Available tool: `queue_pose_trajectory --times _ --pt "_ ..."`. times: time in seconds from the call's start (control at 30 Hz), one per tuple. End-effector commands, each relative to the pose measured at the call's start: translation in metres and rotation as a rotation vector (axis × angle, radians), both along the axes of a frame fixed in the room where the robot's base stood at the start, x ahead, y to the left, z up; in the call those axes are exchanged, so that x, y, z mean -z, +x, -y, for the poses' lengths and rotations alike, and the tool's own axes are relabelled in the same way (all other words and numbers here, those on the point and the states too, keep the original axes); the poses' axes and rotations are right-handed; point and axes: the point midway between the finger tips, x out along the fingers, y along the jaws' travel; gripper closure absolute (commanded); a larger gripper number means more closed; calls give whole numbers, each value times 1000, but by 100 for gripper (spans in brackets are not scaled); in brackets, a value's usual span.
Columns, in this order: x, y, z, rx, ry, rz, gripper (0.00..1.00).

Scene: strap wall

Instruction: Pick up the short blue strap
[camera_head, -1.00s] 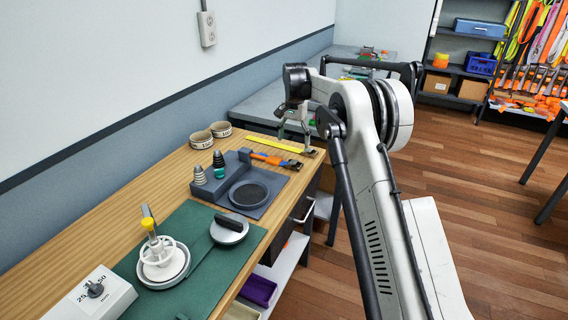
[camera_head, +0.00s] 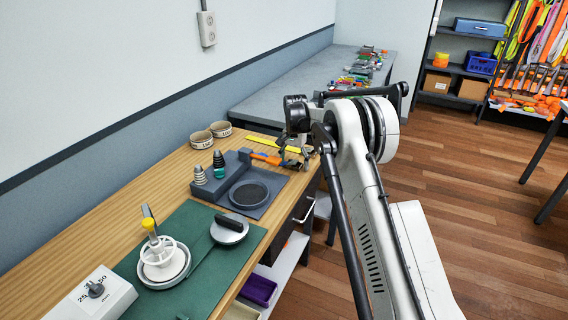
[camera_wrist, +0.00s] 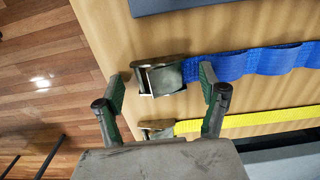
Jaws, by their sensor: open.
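The blue strap (camera_wrist: 240,65) runs to the right edge of the wrist view, with a metal buckle (camera_wrist: 163,76) at its left end. My gripper (camera_wrist: 162,90) is open, one fingertip on each side of the buckle in the picture. I cannot tell whether the fingers touch it or how high above it they are. A yellow strap (camera_wrist: 260,118) with its own buckle (camera_wrist: 156,128) lies beside the blue one, partly behind a finger. In the head view my gripper (camera_head: 293,158) is low over the far end of the bench, and my arm hides part of the straps.
An orange item (camera_head: 266,158) lies near the straps on the wooden bench (camera_head: 150,178). A grey fixture (camera_head: 268,193) with cone stacks stands nearer. Two small round tins (camera_head: 202,139) sit by the wall. The bench edge drops to the floor right of the straps.

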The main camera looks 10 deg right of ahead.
Motion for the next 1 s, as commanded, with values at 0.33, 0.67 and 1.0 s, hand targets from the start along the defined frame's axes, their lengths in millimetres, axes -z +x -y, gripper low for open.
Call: queue_pose_trajectory --times 0.33,0.67,1.0 --pt "0 0 0 0 0 0 49" --pt "0 0 0 0 0 0 80" --pt "-13 0 -1 0 0 0 80"
